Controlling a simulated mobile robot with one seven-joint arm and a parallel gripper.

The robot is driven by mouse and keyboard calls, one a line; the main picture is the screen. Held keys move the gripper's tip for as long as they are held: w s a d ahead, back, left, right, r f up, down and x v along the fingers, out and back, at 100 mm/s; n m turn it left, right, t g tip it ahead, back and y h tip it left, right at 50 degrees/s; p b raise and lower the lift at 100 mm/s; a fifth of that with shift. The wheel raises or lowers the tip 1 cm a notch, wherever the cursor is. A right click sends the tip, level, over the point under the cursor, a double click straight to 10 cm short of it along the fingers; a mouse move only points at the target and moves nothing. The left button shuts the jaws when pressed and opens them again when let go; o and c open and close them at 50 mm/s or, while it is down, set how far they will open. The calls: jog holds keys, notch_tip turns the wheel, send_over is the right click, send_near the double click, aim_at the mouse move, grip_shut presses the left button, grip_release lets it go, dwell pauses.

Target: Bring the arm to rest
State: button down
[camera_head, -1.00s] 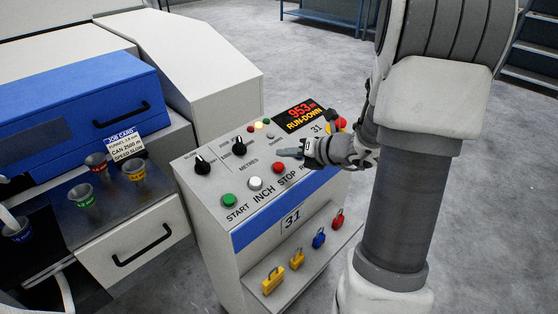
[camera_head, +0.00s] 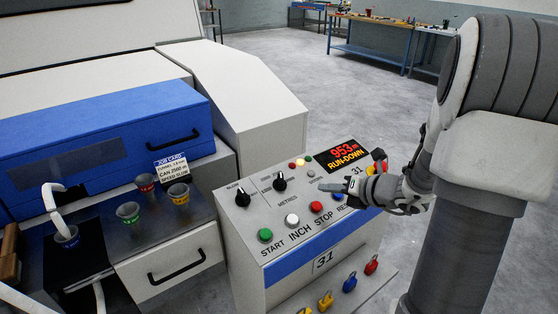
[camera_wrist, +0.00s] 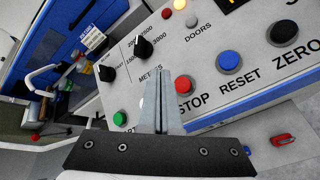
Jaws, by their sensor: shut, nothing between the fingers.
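My gripper (camera_head: 352,186) is above the right part of the control panel (camera_head: 262,218), with its fingers pointing left. In the wrist view the two fingers (camera_wrist: 166,105) are together, with nothing between them, over the panel near the red STOP button (camera_wrist: 183,84). Whether the fingertips touch the panel cannot be told. The panel also has a green START button (camera_head: 265,235), a white INCH button (camera_head: 292,220), two black knobs and a display (camera_head: 341,154) reading 953 m, RUN-DOWN. A blue RESET button (camera_wrist: 229,62) shows in the wrist view.
Workbenches (camera_head: 372,53) stand at the back. The grey floor (camera_head: 290,65) behind the panel is clear.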

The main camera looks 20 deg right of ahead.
jog(key=s+a+r+n+g+y+p, duration=0.1)
jog(key=s+a+r+n+g+p, duration=0.25)
jog(key=a+n, duration=0.55)
jog(key=s+a+r+n+g, duration=0.2)
jog(key=s+a+r+n, duration=0.2)
jog(key=a+r+n, duration=0.55)
jog(key=s+d+r+n+h+p, duration=0.1)
jog(key=s+d+r+n+h, duration=0.1)
jog(key=s+n, duration=0.6)
jog(key=s+d+r+n+h+p, duration=0.1)
jog(key=s+r+n+h, duration=0.2)
jog(key=s+n, duration=0.4)
jog(key=n+h, duration=0.1)
jog(key=n, duration=0.5)
jog(key=shift+s+d+r+p, duration=0.2)
jog(key=shift+s+d+p, duration=0.2)
